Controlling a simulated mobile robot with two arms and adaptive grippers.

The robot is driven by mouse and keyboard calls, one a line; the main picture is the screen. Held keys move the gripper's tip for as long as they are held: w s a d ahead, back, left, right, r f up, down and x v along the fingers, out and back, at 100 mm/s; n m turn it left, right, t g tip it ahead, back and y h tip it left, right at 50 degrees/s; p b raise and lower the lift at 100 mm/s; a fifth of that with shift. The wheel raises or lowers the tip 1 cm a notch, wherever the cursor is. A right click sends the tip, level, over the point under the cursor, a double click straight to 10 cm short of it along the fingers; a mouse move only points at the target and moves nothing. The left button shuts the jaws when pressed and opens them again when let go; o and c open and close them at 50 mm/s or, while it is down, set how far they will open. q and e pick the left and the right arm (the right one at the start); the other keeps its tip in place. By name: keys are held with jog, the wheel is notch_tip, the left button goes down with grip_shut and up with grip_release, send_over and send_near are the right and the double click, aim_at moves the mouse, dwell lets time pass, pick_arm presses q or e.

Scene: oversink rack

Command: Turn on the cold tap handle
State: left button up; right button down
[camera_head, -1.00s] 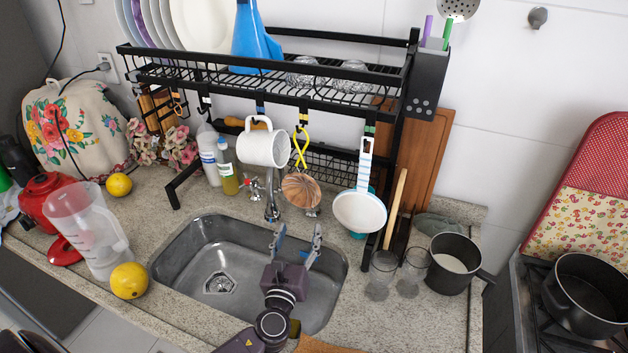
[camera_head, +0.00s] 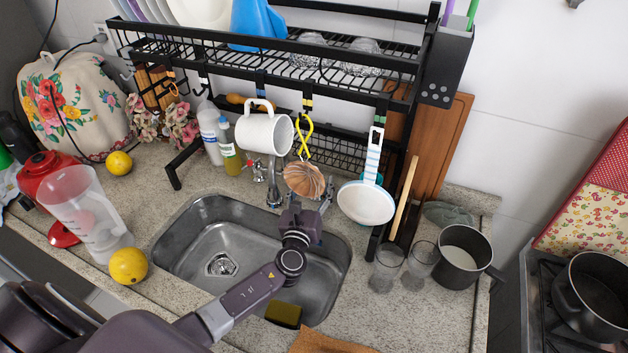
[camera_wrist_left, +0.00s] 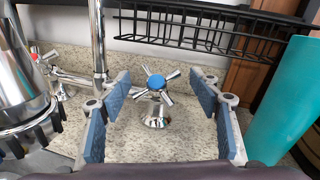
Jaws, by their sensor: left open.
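The cold tap handle (camera_wrist_left: 156,85) is a chrome cross with a blue cap, standing on a chrome base on the counter. My left gripper (camera_wrist_left: 160,98) is open, with one blue-padded finger on each side of the handle and visible gaps to both. In the head view my left gripper (camera_head: 303,198) is over the back edge of the sink, beside the faucet (camera_head: 273,188), and mostly hides the cold handle. The red-marked handle (camera_wrist_left: 44,58) is on the left of the spout (camera_wrist_left: 98,45). My right gripper is not in view.
A turquoise container (camera_wrist_left: 283,105) stands to the right. The sink (camera_head: 190,245) holds a sponge (camera_head: 284,314).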

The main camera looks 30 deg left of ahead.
pick_arm(q)
jog(key=shift+w+a, duration=0.15)
jog(key=shift+w, duration=0.35)
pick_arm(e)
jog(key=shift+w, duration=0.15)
pick_arm(q)
jog(key=c, duration=1.2)
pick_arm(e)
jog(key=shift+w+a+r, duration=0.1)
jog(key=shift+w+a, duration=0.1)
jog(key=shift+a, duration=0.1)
